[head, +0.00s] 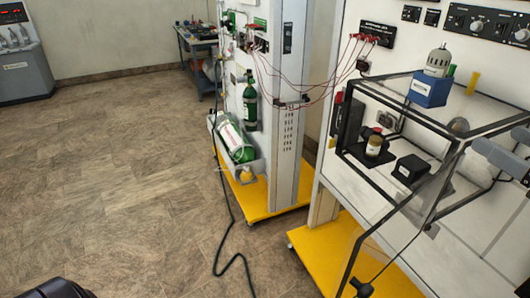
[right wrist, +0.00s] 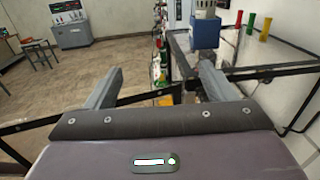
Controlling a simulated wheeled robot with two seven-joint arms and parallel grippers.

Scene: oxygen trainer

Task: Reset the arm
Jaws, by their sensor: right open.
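My right gripper (head: 496,141) is at the right edge of the head view, beside the black-framed clear case (head: 440,175). Its two grey fingers are apart. In the right wrist view the right gripper (right wrist: 162,70) is open, with nothing held between the fingers. A blue block with a grey cylindrical top (head: 430,90) sits on top of the case, and it shows beyond the right finger in the right wrist view (right wrist: 206,34).
Yellow (head: 473,84) and green pegs stand near the blue block. A jar (head: 374,146) and black box (head: 410,168) are inside the case. Red wires hang between the panels. A green cylinder (head: 235,142) lies on the left cart. The floor (head: 100,190) at left is open.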

